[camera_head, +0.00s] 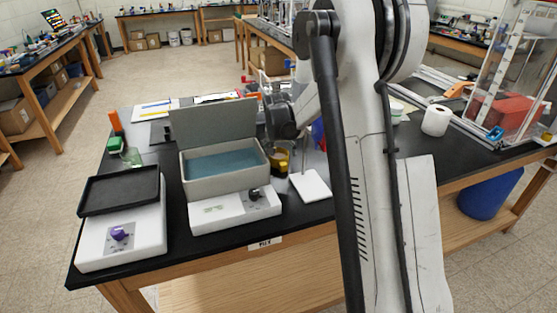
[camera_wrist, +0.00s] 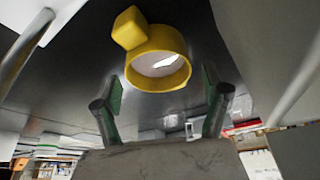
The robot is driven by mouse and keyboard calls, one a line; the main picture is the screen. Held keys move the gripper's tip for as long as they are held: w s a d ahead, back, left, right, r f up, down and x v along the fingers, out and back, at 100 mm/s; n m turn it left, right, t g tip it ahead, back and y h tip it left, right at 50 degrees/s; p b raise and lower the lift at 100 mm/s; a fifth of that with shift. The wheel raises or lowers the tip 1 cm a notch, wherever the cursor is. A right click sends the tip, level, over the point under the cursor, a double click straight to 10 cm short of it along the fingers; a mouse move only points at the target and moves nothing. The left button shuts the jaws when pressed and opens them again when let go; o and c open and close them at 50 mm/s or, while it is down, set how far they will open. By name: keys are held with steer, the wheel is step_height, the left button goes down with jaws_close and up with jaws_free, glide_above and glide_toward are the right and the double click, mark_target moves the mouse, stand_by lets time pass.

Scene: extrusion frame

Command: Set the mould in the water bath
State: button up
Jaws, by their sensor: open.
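The water bath (camera_head: 226,183) is a grey box holding blue water, its lid (camera_head: 213,118) raised at the back. It sits on a white base with a black knob. A yellow ring with a block on its side, apparently the mould (camera_head: 280,160), stands on the black bench just right of the bath. It also shows in the wrist view (camera_wrist: 165,83), hollow, with something pale inside. My gripper (camera_wrist: 162,88) is open, its green-padded fingers to either side of the lower part of the ring in the picture; contact cannot be told. In the head view my arm partly hides the gripper.
A white unit with a black tray (camera_head: 120,190) stands left of the bath. A white slab (camera_head: 310,186) lies to the right of the mould. A green-capped item and a glass beaker (camera_head: 131,157) are at the left. A white roll (camera_head: 436,120) stands farther right, beyond my arm.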

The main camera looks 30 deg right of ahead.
steer(key=shift+w+d+f, duration=0.1)
steer(key=shift+w+f, duration=0.05)
steer(key=shift+f, duration=0.35)
steer(key=c, duration=1.4)
steer(key=shift+r, duration=0.2)
